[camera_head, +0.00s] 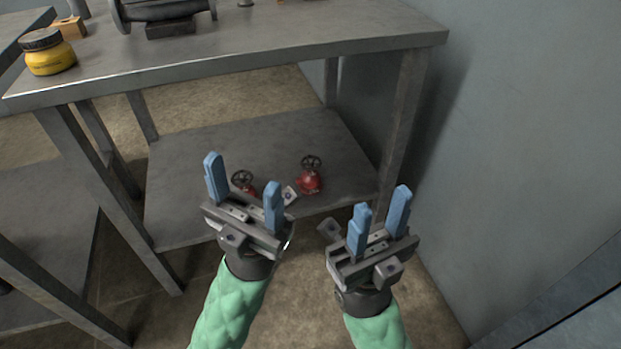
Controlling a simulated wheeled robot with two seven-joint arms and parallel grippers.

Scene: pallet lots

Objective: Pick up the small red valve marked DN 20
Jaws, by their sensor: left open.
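Two red valves with dark handwheels stand on the lower shelf (190,165) of a grey metal bench. The right valve (311,182) is in clear view near the shelf's front edge. The left valve (249,191) is partly hidden behind my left gripper (242,171). No DN marking is readable on either, and I cannot tell which is smaller. My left gripper is open and empty, its blue fingers in front of the left valve in the picture. My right gripper (382,198) is open and empty, to the right of and nearer than the right valve.
The bench top (265,52) overhangs the shelf and carries a yellow jar (47,53) and a dark metal part (165,12). Bench legs (402,120) flank the shelf. A grey wall (520,130) closes the right side. The shelf's left part is clear.

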